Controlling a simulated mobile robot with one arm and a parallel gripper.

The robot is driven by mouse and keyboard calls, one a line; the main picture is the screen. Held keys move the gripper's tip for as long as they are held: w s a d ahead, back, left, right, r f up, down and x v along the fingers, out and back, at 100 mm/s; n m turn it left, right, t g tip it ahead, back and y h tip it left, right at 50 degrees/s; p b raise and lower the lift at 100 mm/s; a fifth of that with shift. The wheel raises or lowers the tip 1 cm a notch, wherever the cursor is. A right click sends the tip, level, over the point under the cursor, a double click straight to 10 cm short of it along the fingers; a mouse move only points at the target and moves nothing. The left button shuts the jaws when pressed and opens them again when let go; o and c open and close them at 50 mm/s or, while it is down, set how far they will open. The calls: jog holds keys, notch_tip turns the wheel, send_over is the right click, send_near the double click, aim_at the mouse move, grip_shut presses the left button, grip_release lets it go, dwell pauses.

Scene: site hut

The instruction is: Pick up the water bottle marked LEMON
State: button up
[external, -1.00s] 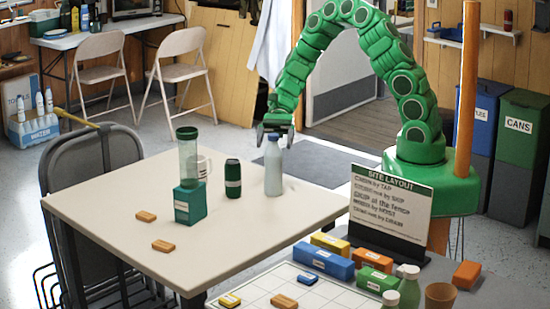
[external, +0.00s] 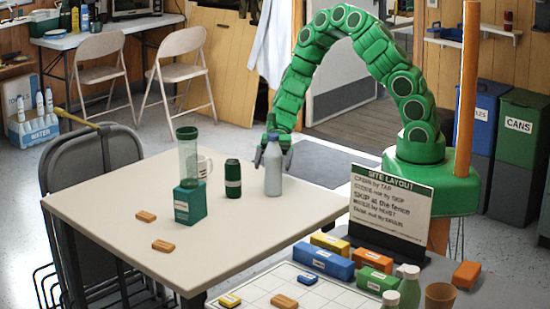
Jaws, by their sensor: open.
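A pale grey-white bottle (external: 273,172) stands upright near the far right edge of the cream table. No LEMON marking can be read on it. My gripper (external: 273,156) is open and points down at the bottle's upper part, with a finger showing on each side of it. I cannot tell whether the fingers touch it. Several white bottles (external: 49,101) stand in a blue WATER carrier on the floor at far left.
A dark green can-like cup (external: 233,179), a white mug (external: 204,168) and a teal blender (external: 189,203) stand left of the bottle. Two orange blocks (external: 147,216) lie on the cream table (external: 230,240). A SITE LAYOUT sign (external: 390,204) stands at right front.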

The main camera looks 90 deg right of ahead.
jog(key=shift+w+a+f, duration=0.1)
jog(key=shift+a, duration=0.15)
jog(key=c, duration=1.4)
